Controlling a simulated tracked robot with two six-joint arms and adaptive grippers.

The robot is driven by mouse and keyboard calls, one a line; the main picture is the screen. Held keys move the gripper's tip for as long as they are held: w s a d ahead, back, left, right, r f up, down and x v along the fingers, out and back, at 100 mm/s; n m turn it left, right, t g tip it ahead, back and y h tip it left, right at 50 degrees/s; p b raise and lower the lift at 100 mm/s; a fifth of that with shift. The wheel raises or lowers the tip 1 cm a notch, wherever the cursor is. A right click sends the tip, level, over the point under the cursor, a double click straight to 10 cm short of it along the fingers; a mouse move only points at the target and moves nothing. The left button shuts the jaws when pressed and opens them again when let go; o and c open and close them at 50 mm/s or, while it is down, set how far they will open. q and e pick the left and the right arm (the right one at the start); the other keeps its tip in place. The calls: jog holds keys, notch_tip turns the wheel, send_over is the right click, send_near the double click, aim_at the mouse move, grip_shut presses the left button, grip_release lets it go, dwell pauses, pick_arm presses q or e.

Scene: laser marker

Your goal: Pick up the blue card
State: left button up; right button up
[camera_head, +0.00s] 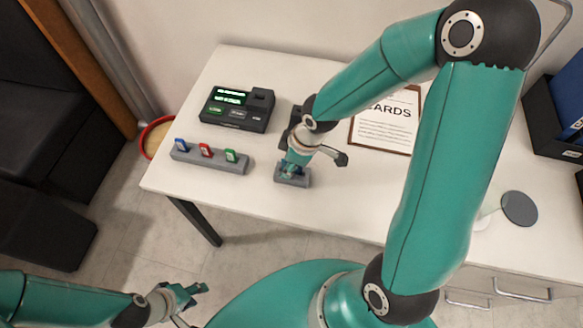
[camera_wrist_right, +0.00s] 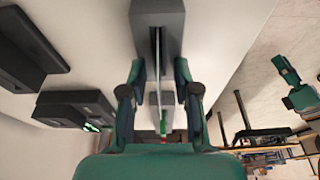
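The blue card (camera_head: 182,145) stands upright at the left end of a long grey rack (camera_head: 208,163), beside a red card (camera_head: 206,150) and a green card (camera_head: 231,156). My right gripper (camera_head: 291,168) is well to the right of this rack, low over a small grey block (camera_head: 292,180). In the right wrist view its fingers (camera_wrist_right: 158,82) are apart, on either side of a thin pale edge (camera_wrist_right: 157,62) at the block's slot; I cannot tell whether this edge is a card. My left gripper (camera_head: 192,300) is open and empty, low at the front, off the table.
A black device (camera_head: 238,107) with a green-lit screen stands behind the rack. A framed sheet (camera_head: 387,120) reading "CARDS" lies behind my right arm. A round dark disc (camera_head: 519,208) is at the right. The table (camera_head: 250,65) is bare between rack and grey block.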

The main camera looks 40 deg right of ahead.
grip_shut()
jog(key=shift+r+p, duration=0.35)
jog(key=shift+r, duration=0.5)
notch_tip(320, 180, up, 18)
jog(key=p, duration=0.1)
jog(key=shift+r+p, duration=0.2)
jog(key=shift+p, duration=0.15)
